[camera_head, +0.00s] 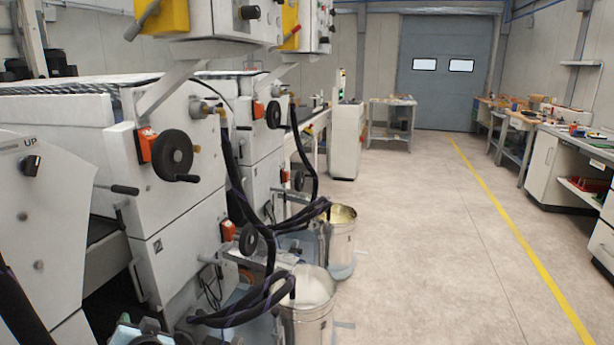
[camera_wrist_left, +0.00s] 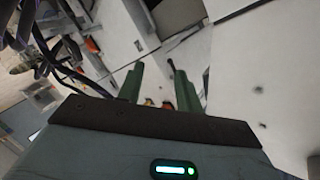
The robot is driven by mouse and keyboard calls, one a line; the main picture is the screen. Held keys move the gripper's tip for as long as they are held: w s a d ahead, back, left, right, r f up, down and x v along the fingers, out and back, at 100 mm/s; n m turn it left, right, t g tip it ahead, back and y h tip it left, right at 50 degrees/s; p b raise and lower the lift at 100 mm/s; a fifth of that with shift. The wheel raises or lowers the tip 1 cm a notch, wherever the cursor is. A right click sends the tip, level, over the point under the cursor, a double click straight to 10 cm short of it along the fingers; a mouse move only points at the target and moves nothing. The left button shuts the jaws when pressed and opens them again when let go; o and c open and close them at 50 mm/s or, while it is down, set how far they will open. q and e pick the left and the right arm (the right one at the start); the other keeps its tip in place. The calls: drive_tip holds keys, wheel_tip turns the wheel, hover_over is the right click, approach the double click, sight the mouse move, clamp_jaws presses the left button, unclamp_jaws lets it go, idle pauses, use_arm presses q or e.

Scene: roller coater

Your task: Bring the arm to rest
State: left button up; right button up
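My left gripper (camera_head: 145,328) shows only in part at the bottom edge of the head view, low beside the white coater machine (camera_head: 165,245). In the left wrist view its two green fingers (camera_wrist_left: 159,80) stand apart with nothing between them. Tilted white machine panels (camera_wrist_left: 260,65) fill much of that view behind the fingers. Most of my left arm is outside the head view. My right gripper is in neither view.
Two metal buckets stand on the floor by the machine, a near one (camera_head: 308,312) and a farther one (camera_head: 341,243). Dark hoses (camera_head: 262,255) hang down beside them. A black handwheel (camera_head: 172,155) sticks out. The floor (camera_head: 440,260) to the right is clear up to the workbenches (camera_head: 560,165).

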use_arm(q)
drive_tip(key=s+d+f+m+h, duration=0.2)
drive_tip(key=s+d+f+h, duration=0.25)
drive_tip(key=s+f, duration=0.65)
drive_tip(key=s+d+f+g+h, duration=0.1)
drive_tip(key=s+d+f, duration=0.3)
drive_tip(key=s, duration=0.5)
drive_tip(key=s+d+f+g+h, duration=0.1)
drive_tip(key=s+d+f+h, duration=0.2)
drive_tip(key=s, duration=0.6)
drive_tip(key=s+d+f+g+h, duration=0.1)
drive_tip(key=s+d+f+h, duration=0.2)
drive_tip(key=s, duration=0.6)
wheel_tip(320, 180, down, 4)
drive_tip(key=shift+s+d+r+n, duration=0.15)
drive_tip(key=shift+d+n, duration=0.25)
drive_tip(key=shift+d, duration=0.6)
drive_tip(key=shift+s, duration=0.1)
